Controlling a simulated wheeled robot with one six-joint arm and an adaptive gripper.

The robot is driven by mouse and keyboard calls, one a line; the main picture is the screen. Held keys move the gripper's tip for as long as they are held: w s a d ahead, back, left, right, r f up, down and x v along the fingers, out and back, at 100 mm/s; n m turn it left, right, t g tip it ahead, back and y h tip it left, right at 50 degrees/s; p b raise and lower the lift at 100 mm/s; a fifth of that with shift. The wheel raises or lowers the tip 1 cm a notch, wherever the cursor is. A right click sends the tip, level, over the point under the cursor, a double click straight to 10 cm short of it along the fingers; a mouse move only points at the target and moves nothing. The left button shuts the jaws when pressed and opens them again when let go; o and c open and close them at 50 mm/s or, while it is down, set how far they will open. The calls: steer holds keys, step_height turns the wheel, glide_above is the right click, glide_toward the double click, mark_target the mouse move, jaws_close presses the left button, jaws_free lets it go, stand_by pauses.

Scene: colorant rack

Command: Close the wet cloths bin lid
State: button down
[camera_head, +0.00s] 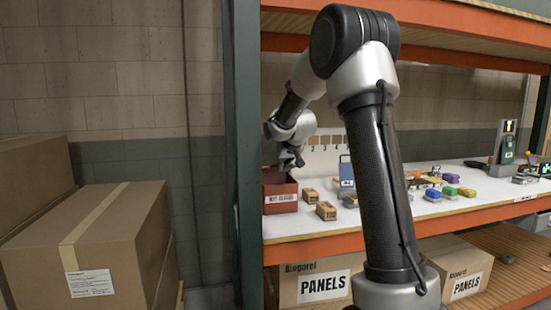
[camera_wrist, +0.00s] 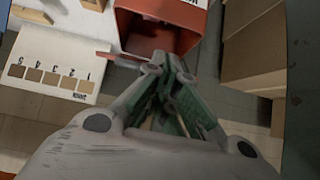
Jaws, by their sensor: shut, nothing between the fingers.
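The red wet cloths bin (camera_head: 281,197) stands at the left end of the white shelf, with a white label on its front. The wrist view also shows the red bin (camera_wrist: 185,38) at the top, with its dark inside visible, so it is open. The lid cannot be clearly made out; a thin reddish strip (camera_wrist: 97,53) beside the bin may be its edge. My gripper (camera_head: 291,163) is just above the bin's rear part, shut and empty. In the wrist view my gripper (camera_wrist: 166,66) points at the bin's opening; whether it touches is unclear.
A green rack post (camera_head: 243,150) stands close left of the bin. Two small wooden blocks (camera_head: 326,211) and a blue-grey item (camera_head: 346,172) are to its right. A white card with brown swatches (camera_wrist: 52,70) is behind. Large cardboard boxes (camera_head: 100,245) stand left.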

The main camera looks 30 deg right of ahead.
step_height(320, 180, down, 10)
steer(key=s+t+h, duration=0.1)
steer(key=s+t, duration=0.1)
steer(key=t, duration=0.2)
steer(key=shift+s+r, duration=0.25)
stand_by(0.4)
steer(key=s+a+f, duration=0.1)
steer(key=s+f, duration=0.2)
steer(key=s, duration=0.4)
steer(key=shift+a+f, duration=0.25)
steer(key=shift+f, duration=0.05)
